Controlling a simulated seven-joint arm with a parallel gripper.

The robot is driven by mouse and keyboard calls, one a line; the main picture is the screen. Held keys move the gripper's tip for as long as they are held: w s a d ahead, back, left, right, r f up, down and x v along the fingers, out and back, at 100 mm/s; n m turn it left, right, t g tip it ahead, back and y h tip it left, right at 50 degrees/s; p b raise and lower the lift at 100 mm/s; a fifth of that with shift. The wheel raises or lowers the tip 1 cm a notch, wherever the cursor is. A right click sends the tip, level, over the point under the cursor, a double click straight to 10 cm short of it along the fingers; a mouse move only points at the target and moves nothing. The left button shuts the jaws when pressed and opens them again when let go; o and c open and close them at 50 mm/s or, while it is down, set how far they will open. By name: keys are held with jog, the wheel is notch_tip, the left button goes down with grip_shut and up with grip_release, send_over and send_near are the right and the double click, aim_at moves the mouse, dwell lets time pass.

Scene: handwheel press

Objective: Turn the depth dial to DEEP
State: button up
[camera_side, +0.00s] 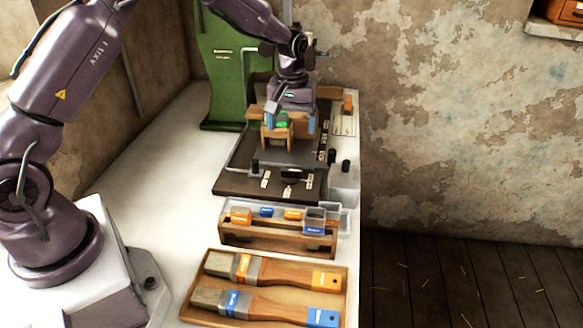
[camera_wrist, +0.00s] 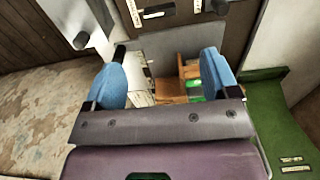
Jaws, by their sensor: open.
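In the side view, a dark dial (camera_side: 293,174) sits on the near part of the dark press panel, with small white labels around it. The lettering is too small to read, so I cannot tell its setting. A dark dial (camera_wrist: 158,12) between white labels shows at the top of the wrist view, partly cut off. My gripper (camera_side: 291,122) is above the far part of the panel, beyond the dial and apart from it. Its blue-padded fingers (camera_wrist: 162,80) are spread, with a wooden piece (camera_wrist: 170,91) and a green block (camera_wrist: 195,89) visible below and between them.
Black knobs (camera_side: 346,166) stand along the panel's edges. The green press column (camera_side: 222,70) rises behind. Nearer the camera are a rack (camera_side: 262,238) of coloured blocks and a wooden tray (camera_side: 196,285) with two brushes. The white bench (camera_side: 165,165) left of the panel is clear.

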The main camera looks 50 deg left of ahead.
aim_at(291, 170)
notch_tip(291, 170, down, 13)
jog(key=shift+r, duration=0.1)
dwell(0.3)
jog(key=shift+c, duration=0.5)
jog(key=c, duration=0.8)
